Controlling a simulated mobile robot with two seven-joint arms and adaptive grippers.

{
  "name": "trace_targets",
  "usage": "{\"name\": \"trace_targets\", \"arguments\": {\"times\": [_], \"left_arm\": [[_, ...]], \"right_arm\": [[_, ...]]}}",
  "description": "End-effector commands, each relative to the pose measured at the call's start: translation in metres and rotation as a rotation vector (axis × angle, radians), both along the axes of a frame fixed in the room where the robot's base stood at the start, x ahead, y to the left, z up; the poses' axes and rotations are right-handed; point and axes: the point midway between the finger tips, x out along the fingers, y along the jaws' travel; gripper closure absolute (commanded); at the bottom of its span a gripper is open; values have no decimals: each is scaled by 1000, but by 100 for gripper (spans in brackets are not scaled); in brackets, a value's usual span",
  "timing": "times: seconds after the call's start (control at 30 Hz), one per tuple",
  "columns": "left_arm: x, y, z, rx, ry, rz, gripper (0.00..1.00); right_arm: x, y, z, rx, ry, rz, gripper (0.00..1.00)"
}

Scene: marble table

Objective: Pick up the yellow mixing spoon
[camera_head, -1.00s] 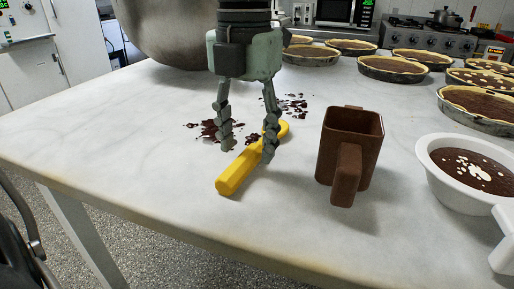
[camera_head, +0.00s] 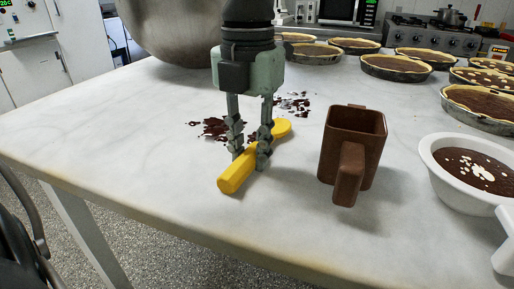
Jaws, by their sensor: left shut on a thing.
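The yellow mixing spoon (camera_head: 236,174) lies on the marble table (camera_head: 150,130), its thick handle end toward the front and its rounded end toward the back right. My left gripper (camera_head: 250,160) points straight down over it. Its fingers are shut on the spoon's handle, one on each side, and hide part of its middle. The spoon appears to rest on the table still. My right gripper is not in view.
A brown square mug (camera_head: 350,148) stands close to the right of the spoon. A white bowl of chocolate (camera_head: 440,185) is at the right edge. Several pies (camera_head: 395,66) stand at the back right. A large metal bowl (camera_head: 170,35) is behind. Chocolate spills (camera_head: 214,127) lie near the gripper.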

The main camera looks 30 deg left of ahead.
Motion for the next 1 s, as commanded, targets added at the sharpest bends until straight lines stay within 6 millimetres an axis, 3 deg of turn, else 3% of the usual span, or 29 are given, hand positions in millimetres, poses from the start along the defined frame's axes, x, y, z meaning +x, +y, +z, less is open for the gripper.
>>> {"name": "trace_targets", "arguments": {"times": [0.27, 0.47, 0.67, 1.0], "left_arm": [[1, 0, 9, 1, -3, 0, 100], [1, 0, 40, 2, -7, 1, 100], [2, 0, 103, 2, -9, 3, 100], [1, 0, 216, 1, -6, 3, 100]], "right_arm": [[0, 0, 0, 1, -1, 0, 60], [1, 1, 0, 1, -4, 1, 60], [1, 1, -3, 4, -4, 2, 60], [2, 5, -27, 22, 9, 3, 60]]}}
